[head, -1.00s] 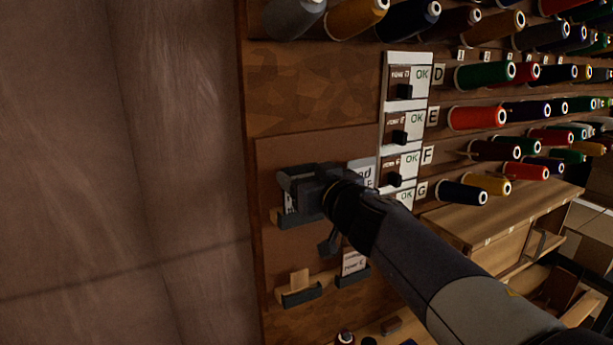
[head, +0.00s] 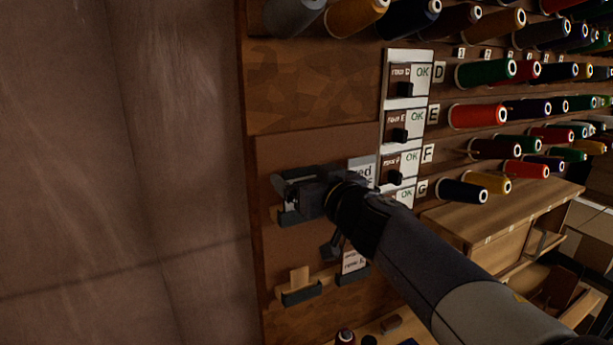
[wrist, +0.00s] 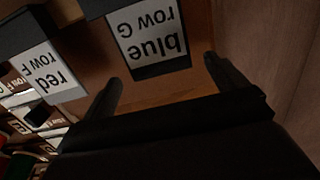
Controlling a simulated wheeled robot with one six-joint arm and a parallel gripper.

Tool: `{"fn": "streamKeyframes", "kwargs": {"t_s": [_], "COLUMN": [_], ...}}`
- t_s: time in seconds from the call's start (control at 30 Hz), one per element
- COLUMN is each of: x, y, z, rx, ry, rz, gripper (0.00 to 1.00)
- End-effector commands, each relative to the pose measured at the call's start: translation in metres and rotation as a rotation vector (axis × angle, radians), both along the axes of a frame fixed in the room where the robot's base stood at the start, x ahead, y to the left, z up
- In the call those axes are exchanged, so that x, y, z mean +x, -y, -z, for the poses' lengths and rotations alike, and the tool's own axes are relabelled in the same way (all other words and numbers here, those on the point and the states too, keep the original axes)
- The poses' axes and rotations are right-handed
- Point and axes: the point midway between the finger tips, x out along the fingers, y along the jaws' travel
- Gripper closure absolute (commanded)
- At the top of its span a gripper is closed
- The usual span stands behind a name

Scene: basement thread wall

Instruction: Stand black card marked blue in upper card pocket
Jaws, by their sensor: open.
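The black card marked blue (wrist: 150,38) has a white label reading "blue row G" and appears upside down in the wrist view. Its lower end sits in the black upper card pocket (wrist: 105,8), which also shows in the head view (head: 298,218). My gripper (head: 288,186) is in front of that pocket and hides most of the card in the head view. In the wrist view, my gripper's fingers (wrist: 162,72) are spread apart, one toward each side of the card's free end. The card is not clamped between them.
A card marked red, row F (wrist: 48,78), stands beside the blue one, also in the head view (head: 361,170). Two lower pockets hold a tan card (head: 299,276) and a white-labelled card (head: 354,262). Thread spools (head: 478,115) project at right. A bare wall (head: 120,150) fills the left.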

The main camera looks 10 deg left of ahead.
Motion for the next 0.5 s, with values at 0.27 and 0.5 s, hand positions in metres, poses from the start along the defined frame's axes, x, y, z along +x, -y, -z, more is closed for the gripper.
{"fn": "streamKeyframes", "kwargs": {"t_s": [0.27, 0.5], "x": [-0.037, -0.066], "y": [0.028, 0.051], "z": [-0.005, -0.006], "rx": [0.0, 0.0], "ry": [0.002, 0.001], "rz": [0.002, 0.002], "gripper": [0.07, 0.07]}}
